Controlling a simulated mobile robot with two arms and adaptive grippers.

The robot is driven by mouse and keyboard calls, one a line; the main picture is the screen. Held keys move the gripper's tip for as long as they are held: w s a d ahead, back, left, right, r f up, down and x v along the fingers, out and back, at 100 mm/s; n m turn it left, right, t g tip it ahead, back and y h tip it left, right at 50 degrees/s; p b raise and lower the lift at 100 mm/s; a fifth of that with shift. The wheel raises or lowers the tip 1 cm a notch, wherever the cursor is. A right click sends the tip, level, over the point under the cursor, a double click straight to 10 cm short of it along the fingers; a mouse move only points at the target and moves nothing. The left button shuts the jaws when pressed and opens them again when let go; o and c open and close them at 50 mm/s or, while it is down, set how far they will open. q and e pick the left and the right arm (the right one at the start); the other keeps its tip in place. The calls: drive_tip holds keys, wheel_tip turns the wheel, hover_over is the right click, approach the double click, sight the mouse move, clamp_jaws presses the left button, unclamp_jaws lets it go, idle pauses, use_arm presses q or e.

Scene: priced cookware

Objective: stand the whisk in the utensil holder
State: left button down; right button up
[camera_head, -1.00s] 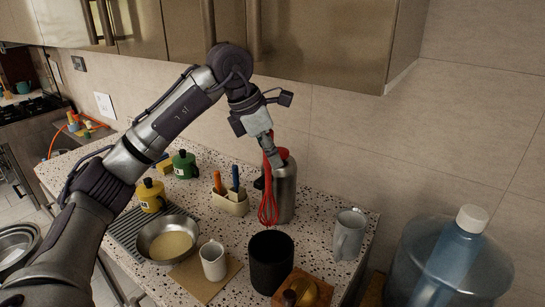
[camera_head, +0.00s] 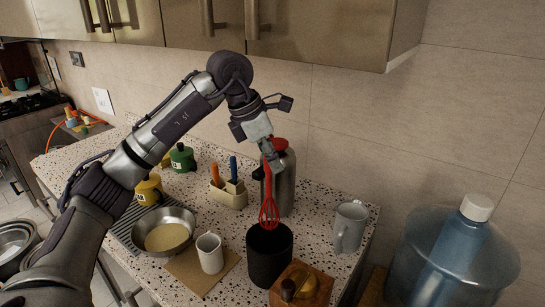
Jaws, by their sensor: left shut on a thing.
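The red whisk (camera_head: 268,211) hangs upright, head down, from my left gripper (camera_head: 269,152), which is shut on its handle. The black cylindrical utensil holder (camera_head: 269,257) stands on the speckled counter. The whisk's wire head is over the holder's far rim area in the picture; I cannot tell whether its tip has entered the opening. My right gripper is not in view.
A steel flask with a red lid (camera_head: 284,185) stands close behind the whisk.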

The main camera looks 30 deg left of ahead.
sight(270, 195)
use_arm(q)
drive_tip(key=shift+f+b, duration=3.7)
drive_tip(key=shift+f, duration=1.9)
drive_tip(key=c, duration=1)
unclamp_jaws()
drive_tip(key=shift+o, duration=0.2)
drive_tip(key=shift+r, duration=0.1)
drive_tip(key=v, duration=1.2)
